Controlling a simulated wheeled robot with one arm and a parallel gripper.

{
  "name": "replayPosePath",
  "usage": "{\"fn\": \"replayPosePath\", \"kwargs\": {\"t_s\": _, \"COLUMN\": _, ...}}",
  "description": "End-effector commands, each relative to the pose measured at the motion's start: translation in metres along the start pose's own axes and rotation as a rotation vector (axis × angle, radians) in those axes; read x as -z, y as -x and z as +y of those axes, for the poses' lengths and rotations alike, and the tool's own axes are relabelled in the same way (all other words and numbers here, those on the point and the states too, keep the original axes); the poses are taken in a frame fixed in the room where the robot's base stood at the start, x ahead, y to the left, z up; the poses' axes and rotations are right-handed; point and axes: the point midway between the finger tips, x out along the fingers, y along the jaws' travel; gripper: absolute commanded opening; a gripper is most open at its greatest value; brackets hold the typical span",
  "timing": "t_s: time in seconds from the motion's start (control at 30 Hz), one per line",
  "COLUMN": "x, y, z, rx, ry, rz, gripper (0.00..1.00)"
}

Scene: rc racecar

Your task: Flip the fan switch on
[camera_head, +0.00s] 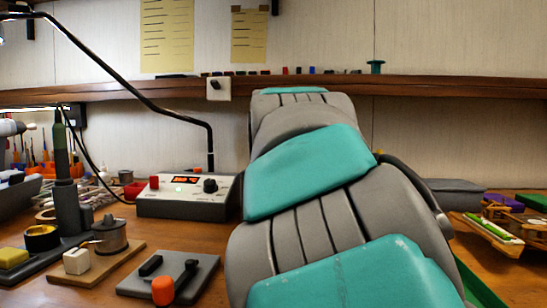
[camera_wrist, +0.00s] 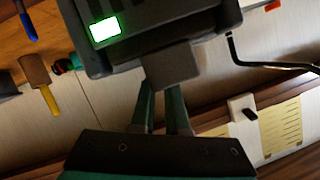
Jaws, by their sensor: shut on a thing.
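In the wrist view a dark box-shaped device (camera_wrist: 150,30) with slats fills the top. A bright green-lit rectangle (camera_wrist: 105,29) shows on its face; it looks like a lit switch or display, but I cannot tell which. A plain grey block (camera_wrist: 170,68) sits at the device's lower edge. My gripper (camera_wrist: 166,92) reaches up to this block, its two teal fingers close together and shut on it. The fingertips are partly hidden behind the block. In the head view my grey and teal arm stretches toward the shelf and hides the gripper and the device.
A white wall plate with a black toggle (camera_head: 218,88) is at the shelf; it also shows in the wrist view (camera_wrist: 243,107). A control box with knobs (camera_head: 187,196) stands left of my arm, below a bent black lamp arm (camera_head: 130,92). Tools crowd the bench's left side.

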Motion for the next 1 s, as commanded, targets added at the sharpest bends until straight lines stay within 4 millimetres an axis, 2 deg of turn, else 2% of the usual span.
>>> {"fn": "replayPosePath", "kwargs": {"t_s": 0.13, "x": -0.001, "y": 0.0, "z": 0.001, "rx": -0.002, "ry": 0.0, "rz": -0.001, "gripper": 0.0}}
{"fn": "replayPosePath", "kwargs": {"t_s": 0.17, "x": -0.001, "y": 0.0, "z": 0.001, "rx": -0.002, "ry": 0.0, "rz": -0.001, "gripper": 0.13}}
{"fn": "replayPosePath", "kwargs": {"t_s": 0.43, "x": 0.0, "y": 0.0, "z": 0.0, "rx": -0.001, "ry": 0.001, "rz": -0.001, "gripper": 0.42}}
{"fn": "replayPosePath", "kwargs": {"t_s": 0.77, "x": 0.001, "y": 0.002, "z": 0.001, "rx": -0.001, "ry": 0.001, "rz": 0.0, "gripper": 0.42}}
{"fn": "replayPosePath", "kwargs": {"t_s": 1.0, "x": 0.005, "y": 0.021, "z": 0.004, "rx": 0.0, "ry": 0.002, "rz": 0.002, "gripper": 0.42}}
